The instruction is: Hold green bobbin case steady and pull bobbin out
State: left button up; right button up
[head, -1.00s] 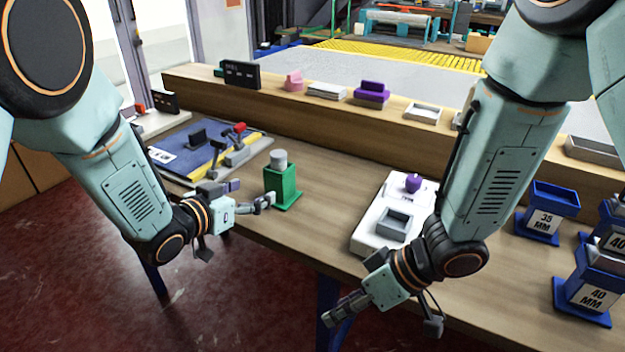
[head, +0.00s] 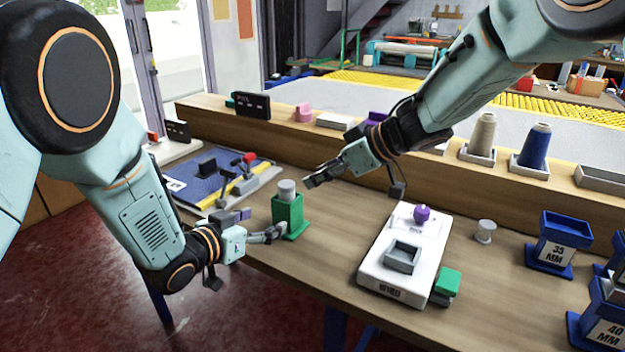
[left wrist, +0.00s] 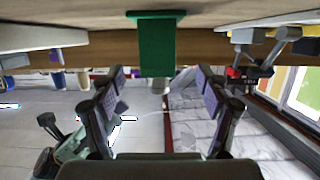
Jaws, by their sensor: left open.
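The green bobbin case (head: 289,221) stands upright on the table, with a pale grey bobbin (head: 287,188) sticking out of its top. My left gripper (head: 276,234) is open at the lower side of the case. In the left wrist view, the case (left wrist: 157,45) shows upside down between the spread fingers of the left gripper (left wrist: 161,85); I cannot tell whether they touch it. My right gripper (head: 308,183) hangs in the air just above and right of the bobbin, apart from it in the picture. Whether its fingers are open or shut is unclear.
A white device (head: 380,272) with a purple knob (head: 421,214) stands right of the case. A green block (head: 447,284) and a grey spool (head: 485,231) are beside it. A blue mat (head: 190,183) with levers lies left. Blue bins (head: 563,228) stand at the right.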

aim_at(280, 214)
pick_arm(q)
jog(key=x, duration=0.7)
jog(key=shift+d, duration=0.1)
jog(key=shift+w+d+f, duration=0.15)
jog(key=shift+w+d, duration=0.15)
jog(key=shift+d, duration=0.2)
pick_arm(e)
jog(key=shift+d+f, duration=0.1)
jog(key=shift+d, duration=0.2)
pick_arm(q)
jog(key=shift+a, duration=0.15)
pick_arm(e)
jog(key=shift+a, duration=0.1)
